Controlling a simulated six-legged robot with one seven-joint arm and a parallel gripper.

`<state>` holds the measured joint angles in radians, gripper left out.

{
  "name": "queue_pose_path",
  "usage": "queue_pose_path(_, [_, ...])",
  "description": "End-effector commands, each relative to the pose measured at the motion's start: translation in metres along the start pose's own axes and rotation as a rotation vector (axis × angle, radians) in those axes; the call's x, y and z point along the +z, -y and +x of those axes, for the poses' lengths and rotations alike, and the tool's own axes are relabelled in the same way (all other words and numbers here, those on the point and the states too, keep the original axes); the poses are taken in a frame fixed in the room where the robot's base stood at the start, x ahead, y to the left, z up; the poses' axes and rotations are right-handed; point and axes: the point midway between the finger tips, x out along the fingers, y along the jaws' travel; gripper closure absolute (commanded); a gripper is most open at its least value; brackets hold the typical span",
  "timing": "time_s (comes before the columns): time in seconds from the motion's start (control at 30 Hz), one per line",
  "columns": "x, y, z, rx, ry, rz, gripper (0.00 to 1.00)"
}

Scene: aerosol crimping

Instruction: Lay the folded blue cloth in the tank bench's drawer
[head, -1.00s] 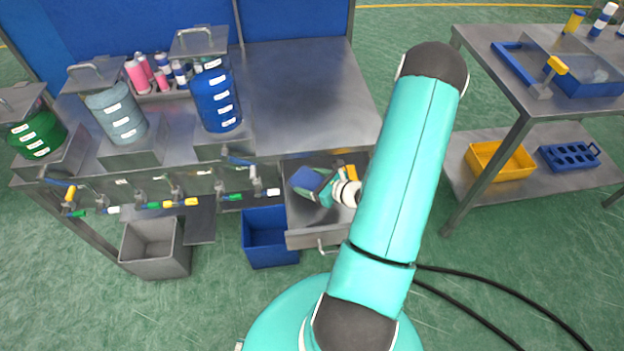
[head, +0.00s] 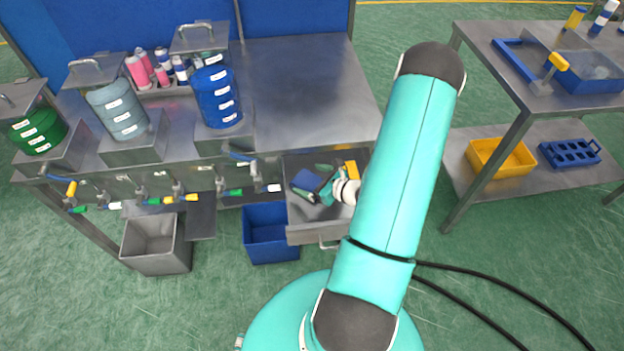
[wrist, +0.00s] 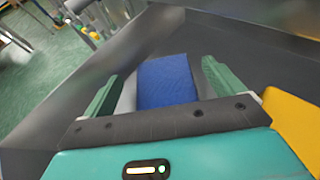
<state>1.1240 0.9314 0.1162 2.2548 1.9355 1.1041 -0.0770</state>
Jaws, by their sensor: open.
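The folded blue cloth (wrist: 166,82) lies on the floor of the open drawer (head: 317,233), in the wrist view between my gripper's two green fingers. My gripper (wrist: 158,75) is open, with a finger on each side of the cloth and a gap to each. In the head view the cloth (head: 306,181) shows at the drawer's left side, partly hidden by my gripper (head: 314,192). The drawer is pulled out from the tank bench (head: 310,90).
A yellow object (wrist: 295,125) is in the drawer to the right of my gripper. A blue bin (head: 270,236) and a grey bin (head: 155,245) stand on the floor left of the drawer. Several tanks with taps line the bench. A second table (head: 570,107) stands at the right.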

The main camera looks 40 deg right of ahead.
Motion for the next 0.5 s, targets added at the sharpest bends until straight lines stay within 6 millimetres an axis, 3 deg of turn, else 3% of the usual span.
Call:
queue_pose_path(0.27, [0.011, 0.001, -0.005, -0.002, 0.000, -0.002, 0.06])
queue_pose_path(0.5, [0.011, 0.001, -0.054, -0.005, -0.001, -0.001, 0.06])
